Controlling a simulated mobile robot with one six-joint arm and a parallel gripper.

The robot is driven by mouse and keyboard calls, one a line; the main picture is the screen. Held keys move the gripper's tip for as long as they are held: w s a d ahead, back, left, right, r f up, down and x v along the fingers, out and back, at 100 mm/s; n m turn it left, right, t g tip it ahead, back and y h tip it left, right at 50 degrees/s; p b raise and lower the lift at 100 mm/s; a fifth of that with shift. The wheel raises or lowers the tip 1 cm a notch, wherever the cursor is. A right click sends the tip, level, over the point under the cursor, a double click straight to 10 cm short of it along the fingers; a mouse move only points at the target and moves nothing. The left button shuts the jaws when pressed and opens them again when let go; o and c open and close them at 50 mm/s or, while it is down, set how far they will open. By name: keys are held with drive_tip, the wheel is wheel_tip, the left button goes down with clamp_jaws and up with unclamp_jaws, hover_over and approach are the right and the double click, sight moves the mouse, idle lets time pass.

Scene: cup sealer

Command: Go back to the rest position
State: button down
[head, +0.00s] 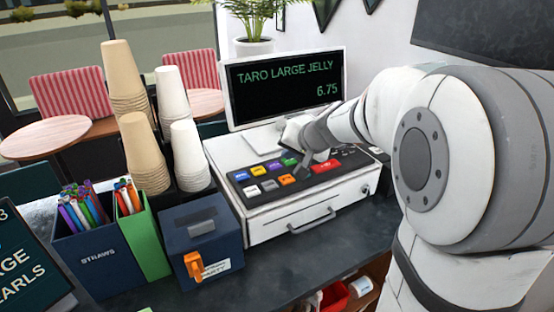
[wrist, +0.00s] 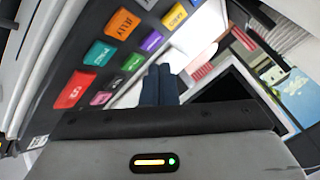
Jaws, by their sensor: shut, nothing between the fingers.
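My gripper (head: 303,166) is shut and empty, low over the coloured button panel (head: 262,184) of the cash register (head: 293,214) in the head view. In the wrist view its dark fingertips (wrist: 159,84) are together beside the buttons, among them an orange one marked JELLY (wrist: 122,23). I cannot tell whether the fingertips touch the panel. The register's screen (head: 287,86) reads "TARO LARGE JELLY 6.75".
Stacked cups (head: 122,82), a blue STRAWS box (head: 98,252) and a dark blue box with an orange tap-like part (head: 200,243) stand left of the register. A potted plant (head: 253,46) is behind the screen. The dark counter (head: 330,262) is clear in front of the register.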

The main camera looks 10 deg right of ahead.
drive_tip(key=s+f+n+g+h, duration=0.1)
drive_tip(key=s+n+g+h, duration=0.1)
drive_tip(key=s, duration=1.2)
drive_tip(key=s+f+n+g+h, duration=0.1)
drive_tip(key=s+f+n+g, duration=0.1)
drive_tip(key=s, duration=1.2)
drive_tip(key=shift+f+g+h, duration=0.3)
drive_tip(key=shift+g+h, duration=0.1)
drive_tip(key=shift+g, duration=0.1)
